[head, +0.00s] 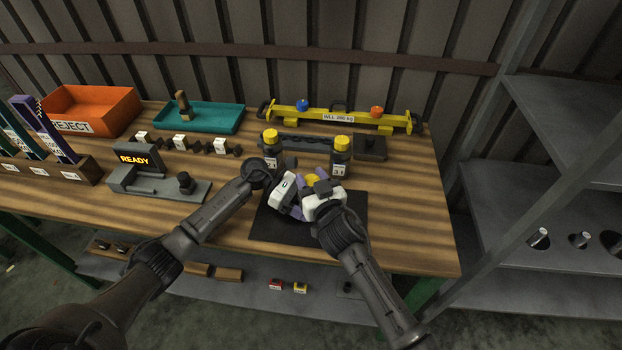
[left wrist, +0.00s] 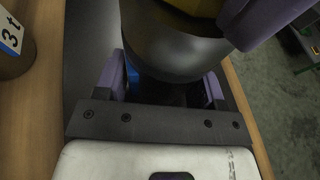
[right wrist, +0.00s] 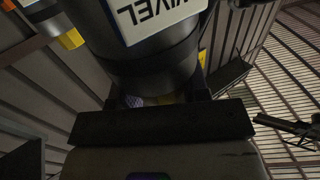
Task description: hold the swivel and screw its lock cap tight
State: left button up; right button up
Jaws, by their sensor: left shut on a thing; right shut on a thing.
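The swivel is a dark cylinder, large in the left wrist view (left wrist: 170,50) and, with a white label, in the right wrist view (right wrist: 150,55). Its yellow lock cap (head: 313,180) shows between my grippers in the head view, above the black mat (head: 265,226). My left gripper (left wrist: 162,85) is shut at the swivel's end, where some blue shows between its purple fingers. My right gripper (head: 319,187) is shut at the yellow cap side; a purple finger of it shows beside the yellow in the left wrist view. The exact finger contacts are hidden.
Two dark yellow-topped cylinders (head: 271,143) (head: 341,155) stand close behind my grippers. A yellow beam (head: 340,117), teal tray (head: 220,118) and orange reject bin (head: 110,100) are farther back. A READY display (head: 136,159) stands left. The mat's right side is clear.

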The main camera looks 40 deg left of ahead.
jog(key=shift+s+a+m+t+h, duration=0.1)
jog(key=shift+m+t+h, duration=0.35)
jog(key=shift+t, duration=0.25)
jog(key=o, duration=0.9)
jog(key=shift+d, duration=0.2)
jog(key=v, duration=1.1)
jog(key=shift+s+d, duration=0.2)
jog(key=shift+d, duration=0.15)
